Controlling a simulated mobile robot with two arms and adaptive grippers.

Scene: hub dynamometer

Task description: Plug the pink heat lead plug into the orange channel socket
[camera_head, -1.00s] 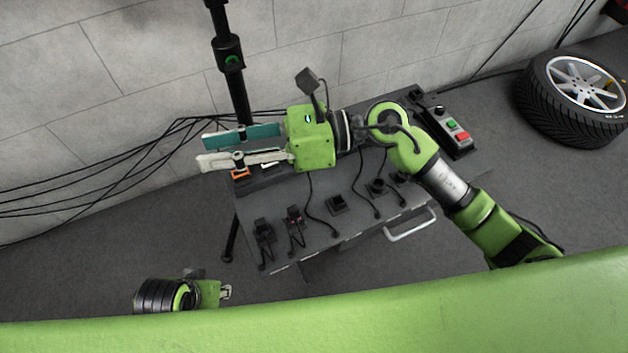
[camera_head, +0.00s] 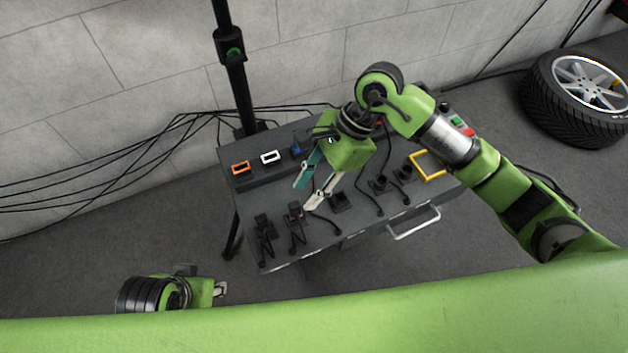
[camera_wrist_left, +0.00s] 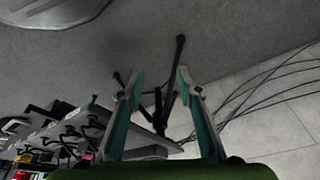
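The orange channel socket (camera_head: 241,168) is an orange-rimmed rectangle at the left end of the socket row on the dark bench. The heat lead plug (camera_head: 295,212) appears to be the small black plug with a pinkish mark, standing near the bench's front edge with its cable trailing forward. My right gripper (camera_head: 303,196) is open and empty, its teal and pale fingers angled down-left with the tips by this plug. Contact cannot be told. My left gripper (camera_head: 222,290) is low at the left, away from the bench; the left wrist view shows it open and empty (camera_wrist_left: 160,75).
A white socket (camera_head: 271,157) and a blue one (camera_head: 296,150) sit right of the orange one. Another black plug (camera_head: 263,226) stands left of the pink-marked plug; several dark pieces are to the right. A yellow frame (camera_head: 428,165), black pole (camera_head: 235,85) and drawer handle (camera_head: 414,222) are nearby.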

